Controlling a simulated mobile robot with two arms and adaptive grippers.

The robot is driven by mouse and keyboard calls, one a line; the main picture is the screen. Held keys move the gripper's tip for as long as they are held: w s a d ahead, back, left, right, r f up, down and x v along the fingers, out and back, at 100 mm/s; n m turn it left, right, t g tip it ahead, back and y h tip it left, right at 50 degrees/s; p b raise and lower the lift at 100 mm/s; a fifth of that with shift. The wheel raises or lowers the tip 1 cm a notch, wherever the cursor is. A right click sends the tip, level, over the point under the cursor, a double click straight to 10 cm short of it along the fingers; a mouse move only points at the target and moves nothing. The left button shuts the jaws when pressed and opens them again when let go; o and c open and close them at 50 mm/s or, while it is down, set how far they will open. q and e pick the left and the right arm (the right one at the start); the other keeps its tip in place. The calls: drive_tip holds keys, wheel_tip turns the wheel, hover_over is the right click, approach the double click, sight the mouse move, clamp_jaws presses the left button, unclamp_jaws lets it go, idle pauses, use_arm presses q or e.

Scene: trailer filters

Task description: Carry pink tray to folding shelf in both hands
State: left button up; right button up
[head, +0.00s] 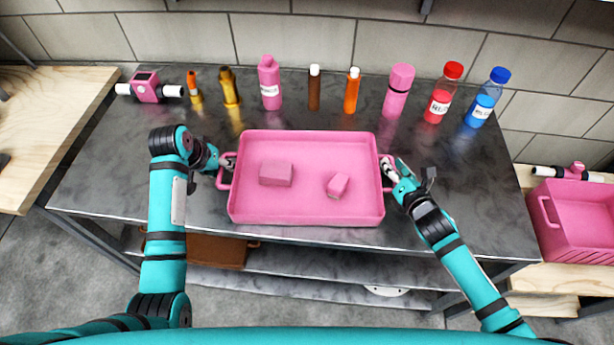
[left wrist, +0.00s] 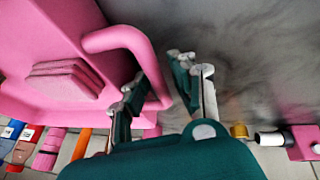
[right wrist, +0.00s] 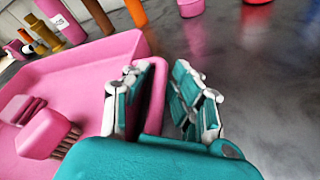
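The pink tray (head: 306,213) rests on the dark metal table, with a pink sponge (head: 276,174) and a small pink brush (head: 338,186) in it. My left gripper (head: 224,168) is at the tray's left handle. In the left wrist view its open fingers (left wrist: 158,92) stand on either side of the handle (left wrist: 150,62), with a gap. My right gripper (head: 389,168) is at the right handle. In the right wrist view its open fingers (right wrist: 163,92) straddle the handle (right wrist: 157,90), one inside the loop and one outside. I cannot tell which surface is the folding shelf.
Several bottles, such as a pink one (head: 269,84) and a red one (head: 441,95), stand along the table's (head: 120,190) back edge. A pink crate (head: 577,212) stands on wood at the right. A wooden surface (head: 45,125) is at the left. Lower shelves lie beneath.

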use_arm(q)
drive_tip(key=shift+c, duration=0.2)
use_arm(e)
drive_tip(key=shift+c, duration=0.2)
use_arm(q)
clamp_jaws()
use_arm(e)
clamp_jaws()
use_arm(q)
drive_tip(key=shift+r, duration=0.2)
use_arm(e)
drive_tip(key=shift+r, duration=0.15)
